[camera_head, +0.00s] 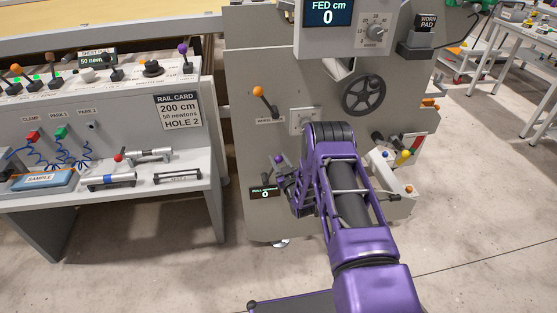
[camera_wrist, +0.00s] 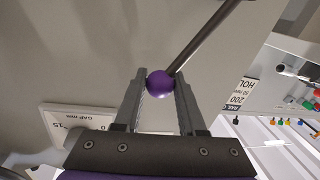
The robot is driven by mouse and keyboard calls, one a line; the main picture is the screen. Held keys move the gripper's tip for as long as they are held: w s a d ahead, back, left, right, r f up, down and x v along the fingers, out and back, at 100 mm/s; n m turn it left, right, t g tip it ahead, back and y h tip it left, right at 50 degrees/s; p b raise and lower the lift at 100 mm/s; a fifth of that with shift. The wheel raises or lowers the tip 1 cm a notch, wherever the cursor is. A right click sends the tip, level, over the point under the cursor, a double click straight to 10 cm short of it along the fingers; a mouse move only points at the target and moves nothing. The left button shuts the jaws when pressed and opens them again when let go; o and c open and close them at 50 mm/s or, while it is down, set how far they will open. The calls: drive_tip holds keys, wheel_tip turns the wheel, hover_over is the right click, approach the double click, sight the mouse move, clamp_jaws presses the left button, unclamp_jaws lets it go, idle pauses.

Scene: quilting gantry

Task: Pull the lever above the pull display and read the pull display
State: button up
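The pull display (camera_head: 265,193) is a small black screen low on the gantry's grey front in the head view. It shows 0; the small lettering above it is hard to read. A purple knob (camera_head: 279,160) sits just above it. In the wrist view the purple ball knob (camera_wrist: 159,83) is on a dark metal rod (camera_wrist: 208,38), which runs up and right. My gripper (camera_wrist: 159,78) has one finger on each side of the knob, and the knob fills the gap at the fingertips. In the head view my purple arm partly hides the gripper.
Above stand an orange-knobbed lever (camera_head: 259,92), a handwheel (camera_head: 364,92) and a FED cm display (camera_head: 327,13) reading 0. A grey bench (camera_head: 190,140) with a rail card (camera_head: 179,110) is at left. A GAP mm plate (camera_wrist: 75,122) is close in the wrist view.

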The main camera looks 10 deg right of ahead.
clamp_jaws()
idle(1.0)
